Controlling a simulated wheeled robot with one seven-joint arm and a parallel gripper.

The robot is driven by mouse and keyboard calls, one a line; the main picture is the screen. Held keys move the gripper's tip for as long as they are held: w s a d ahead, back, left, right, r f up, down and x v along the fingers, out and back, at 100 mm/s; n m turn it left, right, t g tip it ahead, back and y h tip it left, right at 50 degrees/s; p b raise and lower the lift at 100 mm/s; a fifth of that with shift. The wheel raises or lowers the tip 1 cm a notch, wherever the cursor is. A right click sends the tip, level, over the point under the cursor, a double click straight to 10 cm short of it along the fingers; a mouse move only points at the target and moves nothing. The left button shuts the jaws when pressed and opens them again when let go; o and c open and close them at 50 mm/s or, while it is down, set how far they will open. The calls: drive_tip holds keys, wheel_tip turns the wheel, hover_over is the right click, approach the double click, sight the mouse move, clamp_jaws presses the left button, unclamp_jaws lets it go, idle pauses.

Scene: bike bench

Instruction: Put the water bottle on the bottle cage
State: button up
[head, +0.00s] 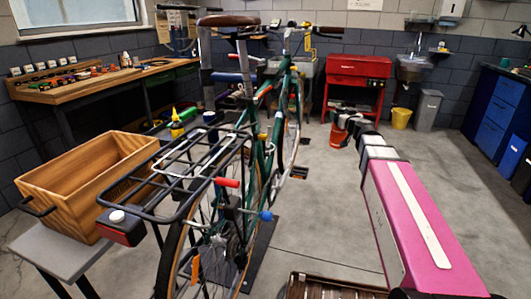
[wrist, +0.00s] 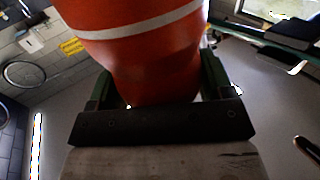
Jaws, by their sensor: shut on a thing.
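The water bottle (wrist: 145,55) is orange-red with a white band and fills the upper middle of the wrist view. My gripper (wrist: 155,92) is shut on it, with a dark green finger on each side. In the head view, an orange-red shape (head: 339,134) shows at the far end of my arm, right of the bike and apart from it; it looks like the bottle. The green bike (head: 278,118) stands upright on the left of centre. I cannot make out the bottle cage on its frame; the rack and other bike parts crowd that area.
A wooden crate (head: 88,178) stands on a grey table beside the bike's black rear rack (head: 190,180). A workbench (head: 95,82) is at the back left. A red cabinet (head: 355,72) and a yellow bucket (head: 401,118) are at the back.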

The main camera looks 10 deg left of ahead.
drive_tip(key=s+a+n+g+y, duration=0.3)
drive_tip(key=a+n+g+y, duration=0.1)
drive_tip(key=a, duration=0.3)
drive_tip(key=s+a+n+g+y, duration=0.3)
drive_tip(key=a+n+g+y, duration=0.1)
drive_tip(key=a, duration=0.4)
drive_tip(key=a+f, duration=0.2)
drive_tip(key=a, duration=0.6)
drive_tip(key=w+a+f, duration=0.1)
drive_tip(key=a+f, duration=0.1)
drive_tip(key=a, duration=0.7)
drive_tip(key=shift+w, duration=0.15)
drive_tip(key=o, duration=1.5)
drive_tip(key=shift+o, duration=0.2)
